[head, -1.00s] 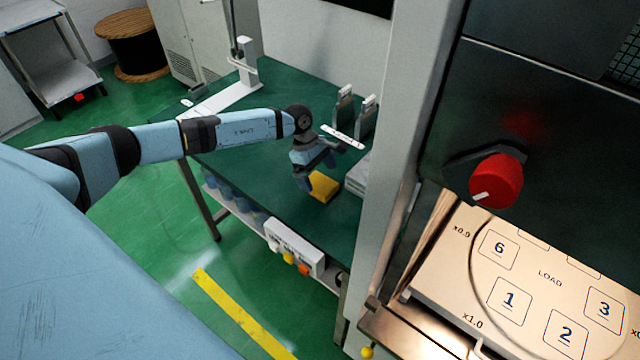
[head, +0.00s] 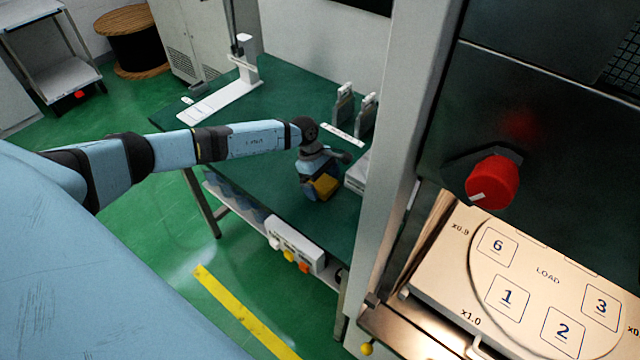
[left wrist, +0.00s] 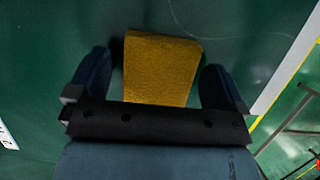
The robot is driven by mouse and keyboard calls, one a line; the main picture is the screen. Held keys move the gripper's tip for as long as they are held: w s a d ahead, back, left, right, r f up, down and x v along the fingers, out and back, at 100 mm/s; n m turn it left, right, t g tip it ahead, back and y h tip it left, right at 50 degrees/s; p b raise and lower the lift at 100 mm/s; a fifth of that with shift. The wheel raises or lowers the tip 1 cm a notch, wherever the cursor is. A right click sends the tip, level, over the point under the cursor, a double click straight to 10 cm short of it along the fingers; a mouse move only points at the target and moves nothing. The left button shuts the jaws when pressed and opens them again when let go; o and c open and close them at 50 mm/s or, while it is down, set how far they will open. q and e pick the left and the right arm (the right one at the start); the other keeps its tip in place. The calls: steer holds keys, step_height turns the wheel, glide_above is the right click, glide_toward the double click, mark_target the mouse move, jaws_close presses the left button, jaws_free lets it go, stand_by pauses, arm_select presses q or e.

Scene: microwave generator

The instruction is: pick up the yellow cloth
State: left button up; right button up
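The yellow cloth (head: 325,185) lies on the green table (head: 270,105) in the head view. My left gripper (head: 321,192) is right at it and covers part of it. In the left wrist view, the cloth (left wrist: 160,70) is between the two fingers of the left gripper (left wrist: 157,65). The fingers are spread, with a gap on each side of the cloth. The cloth's near end is hidden behind the black gripper body. My right gripper is not in view.
A white device (head: 357,174) stands just right of the cloth. Grey upright holders (head: 366,115) and a white strip (head: 343,135) are behind it. A tall machine with a red knob (head: 493,182) fills the right side. The table's front left is clear.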

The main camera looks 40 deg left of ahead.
mark_target(323, 183)
arm_select(q)
steer(key=c, duration=0.7)
steer(key=shift+c, duration=0.3)
steer(key=shift+r+p, duration=0.15)
steer(key=shift+p, duration=0.15)
steer(key=shift+r, duration=0.3)
step_height(323, 183, up, 19)
steer(key=b, duration=0.3)
steer(key=shift+r, duration=0.15)
steer(key=shift+o, duration=0.4)
steer(key=shift+d, duration=0.1)
